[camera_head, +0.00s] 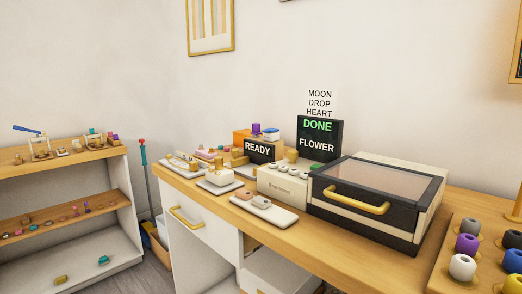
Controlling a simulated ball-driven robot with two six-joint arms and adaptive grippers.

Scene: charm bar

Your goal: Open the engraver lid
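The engraver (371,232) is a cream and black box on the right half of the wooden counter. Its lid (385,180) has a clear brownish window in a dark frame and lies closed. A gold bar handle (356,201) runs across the lid's front. A black sign (319,138) behind the engraver reads "DONE" and "FLOWER". Neither of my grippers shows in this view.
The counter (290,237) has a bare strip along its front edge. A cream button box (283,186) and a white tray (264,210) with small pieces stand left of the engraver. A wooden board (448,262) with coloured beads is at the right. A shelf unit (65,200) stands far left.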

